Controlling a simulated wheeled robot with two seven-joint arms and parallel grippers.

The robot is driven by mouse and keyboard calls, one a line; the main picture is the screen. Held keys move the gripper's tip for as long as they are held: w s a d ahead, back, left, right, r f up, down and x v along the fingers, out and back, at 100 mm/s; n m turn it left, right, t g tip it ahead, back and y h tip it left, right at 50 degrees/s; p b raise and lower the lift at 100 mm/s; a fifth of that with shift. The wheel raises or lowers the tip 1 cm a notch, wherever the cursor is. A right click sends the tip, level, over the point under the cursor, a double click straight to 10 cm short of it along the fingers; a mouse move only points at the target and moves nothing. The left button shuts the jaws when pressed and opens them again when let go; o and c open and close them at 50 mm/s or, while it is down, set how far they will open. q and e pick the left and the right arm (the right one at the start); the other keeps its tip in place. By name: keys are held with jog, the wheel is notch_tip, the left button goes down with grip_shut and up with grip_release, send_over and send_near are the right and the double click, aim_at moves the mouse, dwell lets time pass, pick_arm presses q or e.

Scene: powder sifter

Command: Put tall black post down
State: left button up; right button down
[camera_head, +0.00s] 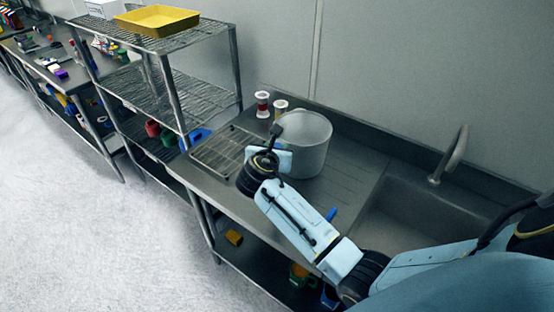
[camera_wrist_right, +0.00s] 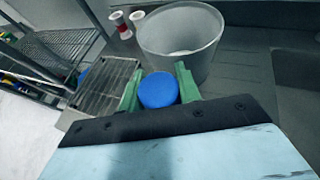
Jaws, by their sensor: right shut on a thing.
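My right gripper (camera_wrist_right: 158,82) has its two green fingers on either side of a round blue thing (camera_wrist_right: 158,92), and I take it to be shut on it. Only its blue round end shows; its lower part is hidden. No tall black post can be made out in either view. In the head view the right gripper (camera_head: 280,160) is over the steel counter, just in front of the grey pot (camera_head: 306,145); its fingers are hidden there. The pot also shows beyond the fingers in the right wrist view (camera_wrist_right: 190,40). My left gripper is not in view.
A wire rack (camera_head: 222,150) lies left of the gripper. A sink (camera_head: 425,210) with a faucet (camera_head: 450,157) is at right. A wire shelf (camera_head: 190,38) with a yellow tray (camera_head: 157,20) stands left.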

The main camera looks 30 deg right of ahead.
jog(key=shift+f, duration=2.2)
jog(key=shift+f, duration=0.15)
jog(key=c, duration=1)
grip_release()
jog(key=v, duration=1.2)
